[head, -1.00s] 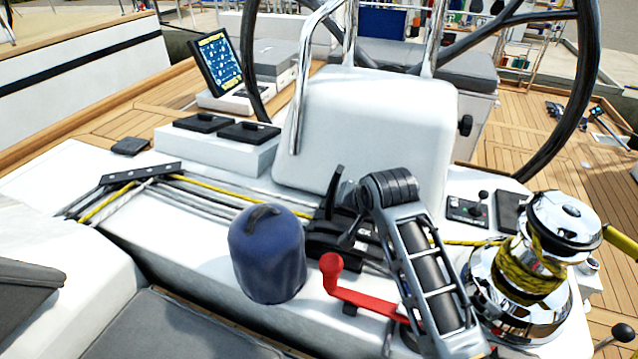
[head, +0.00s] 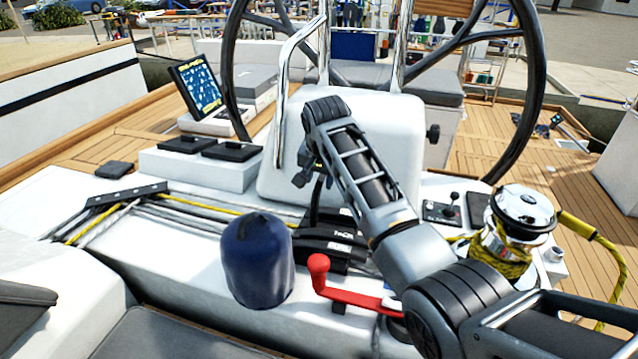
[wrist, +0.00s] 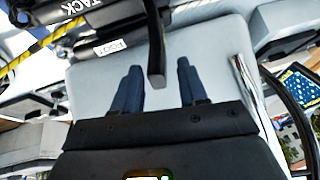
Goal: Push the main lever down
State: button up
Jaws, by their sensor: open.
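A black rope clutch block (head: 335,240) sits on the white deck in front of the steering pedestal. One black lever (head: 317,200) stands up from it; the others lie flat. No "main" label is readable on the raised lever. In the wrist view the raised lever (wrist: 154,40) comes down from the top, its end between my fingers in the picture. Labels reading TACK and FOOT show beside it. My gripper (head: 304,168) is open and empty, just above the raised lever's top in the head view. I cannot tell whether it touches the lever.
A red-handled crank (head: 350,297) and a blue covered winch (head: 257,262) stand in front of the clutches. A chrome winch (head: 520,215) with yellow rope is at right. The white pedestal (head: 385,130) and steel rail (head: 284,105) are close behind my gripper.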

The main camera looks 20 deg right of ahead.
aim_at(317, 202)
jog(key=shift+x, duration=1.55)
grip_shut()
